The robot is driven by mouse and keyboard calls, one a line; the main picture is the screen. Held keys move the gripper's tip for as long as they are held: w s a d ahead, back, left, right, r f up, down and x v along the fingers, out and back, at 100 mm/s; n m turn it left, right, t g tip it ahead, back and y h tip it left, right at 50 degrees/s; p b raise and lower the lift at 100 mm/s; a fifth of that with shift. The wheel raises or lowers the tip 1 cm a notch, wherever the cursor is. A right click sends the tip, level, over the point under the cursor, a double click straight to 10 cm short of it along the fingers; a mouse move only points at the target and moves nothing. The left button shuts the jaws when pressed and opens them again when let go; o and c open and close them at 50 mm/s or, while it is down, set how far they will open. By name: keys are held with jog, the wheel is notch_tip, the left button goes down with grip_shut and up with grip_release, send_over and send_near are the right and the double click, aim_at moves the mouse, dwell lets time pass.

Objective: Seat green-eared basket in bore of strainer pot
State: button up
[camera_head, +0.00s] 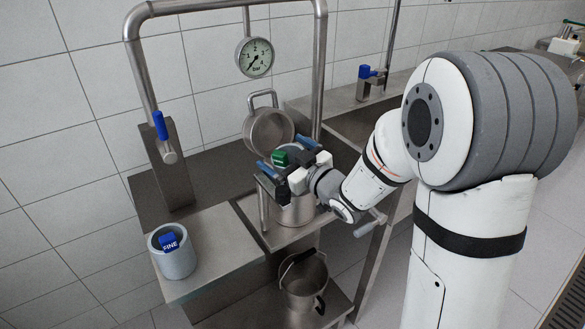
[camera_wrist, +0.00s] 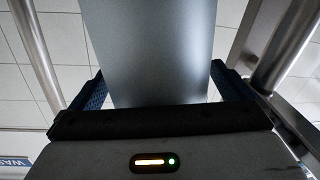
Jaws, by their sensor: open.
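The green-eared basket (camera_head: 279,158) shows by its green ear between the blue fingers of my gripper (camera_head: 284,155). My gripper is open, with one finger on each side. In the wrist view a smooth grey metal wall (camera_wrist: 165,50) fills the space between the blue fingers of my gripper (camera_wrist: 160,90); contact cannot be told. The strainer pot (camera_head: 295,212) is a steel cylinder below my gripper, and its top is largely hidden. An open round steel lid with a handle (camera_head: 268,128) stands behind it. How deep the basket sits in the bore is hidden.
A grey cup (camera_head: 172,262) with a blue ear marked FINE (camera_head: 170,243) stands on the left shelf. A steel pipe frame (camera_head: 140,65) with a gauge (camera_head: 254,57) rises behind. A bucket (camera_head: 304,283) stands on the lower shelf. A blue-handled tap (camera_head: 370,75) is at the back right.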

jog(key=shift+w, duration=0.15)
jog(key=c, duration=1.2)
notch_tip(320, 180, up, 10)
jog(key=p, duration=0.1)
notch_tip(320, 180, down, 7)
jog(key=w+d+m+b, duration=0.1)
jog(key=m+b, duration=0.1)
jog(key=b, duration=0.1)
jog(key=shift+f, duration=0.2)
